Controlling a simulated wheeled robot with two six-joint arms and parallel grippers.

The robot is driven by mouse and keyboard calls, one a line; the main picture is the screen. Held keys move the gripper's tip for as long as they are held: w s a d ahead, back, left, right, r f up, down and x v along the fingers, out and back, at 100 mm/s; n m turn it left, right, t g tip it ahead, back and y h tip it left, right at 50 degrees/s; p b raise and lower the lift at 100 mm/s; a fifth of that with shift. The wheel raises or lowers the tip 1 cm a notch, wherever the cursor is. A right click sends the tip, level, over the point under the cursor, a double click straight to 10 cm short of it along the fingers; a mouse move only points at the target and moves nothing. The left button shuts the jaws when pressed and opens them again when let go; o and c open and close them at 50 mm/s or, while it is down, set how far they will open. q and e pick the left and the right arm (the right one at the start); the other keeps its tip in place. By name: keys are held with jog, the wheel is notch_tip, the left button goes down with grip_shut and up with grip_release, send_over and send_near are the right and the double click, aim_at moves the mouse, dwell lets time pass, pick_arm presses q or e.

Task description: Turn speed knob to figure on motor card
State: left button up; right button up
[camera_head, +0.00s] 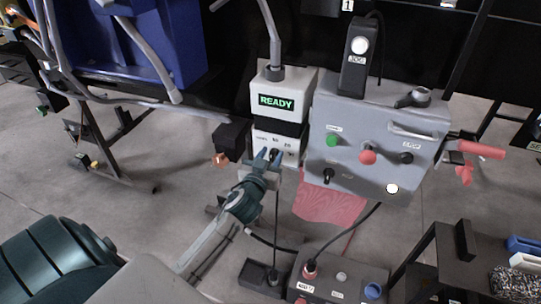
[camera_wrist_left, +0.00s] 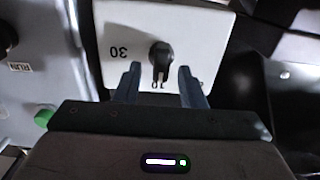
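The black speed knob (camera_wrist_left: 160,58) sits on a pale panel (camera_wrist_left: 200,25) with a figure 30 (camera_wrist_left: 119,51) beside it, upside down in the left wrist view. Another figure by the knob's lower end is partly hidden. In the head view this panel is the front of a white box (camera_head: 262,136) below a green READY display (camera_head: 276,101). My left gripper (camera_head: 268,154) is open at that front; in the wrist view its two fingers (camera_wrist_left: 160,78) stand on either side of the knob with gaps visible. I cannot identify the motor card. My right gripper is not in view.
Right of the box stands a grey control box (camera_head: 400,125) with a green button (camera_head: 333,140), a red knob (camera_head: 367,156) and black switches. A grey plug box (camera_head: 345,277) with cables is below. A blue bin (camera_head: 155,45) is at upper left.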

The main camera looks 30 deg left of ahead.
pick_arm(q)
grip_shut()
jog(key=shift+m, duration=0.3)
jog(key=m, duration=0.2)
jog(key=m+p, duration=0.2)
jog(key=m, duration=0.1)
jog(key=shift+d+m, duration=0.3)
jog(key=shift+d, duration=0.05)
jog(key=m, duration=0.2)
jog(key=m+p, duration=0.1)
jog(key=m, duration=0.1)
jog(key=m+p, duration=0.1)
jog(key=m, duration=0.1)
jog(key=shift+w+d+f, duration=0.1)
jog(key=shift+d+f, duration=0.15)
jog(key=shift+f, duration=0.1)
jog(key=shift+f+m+p, duration=0.2)
jog(key=shift+m+p, duration=0.2)
jog(key=shift+m, duration=1.05)
jog(key=shift+f+m+p, duration=0.2)
jog(key=shift+m+p, duration=0.2)
jog(key=shift+m, duration=1.05)
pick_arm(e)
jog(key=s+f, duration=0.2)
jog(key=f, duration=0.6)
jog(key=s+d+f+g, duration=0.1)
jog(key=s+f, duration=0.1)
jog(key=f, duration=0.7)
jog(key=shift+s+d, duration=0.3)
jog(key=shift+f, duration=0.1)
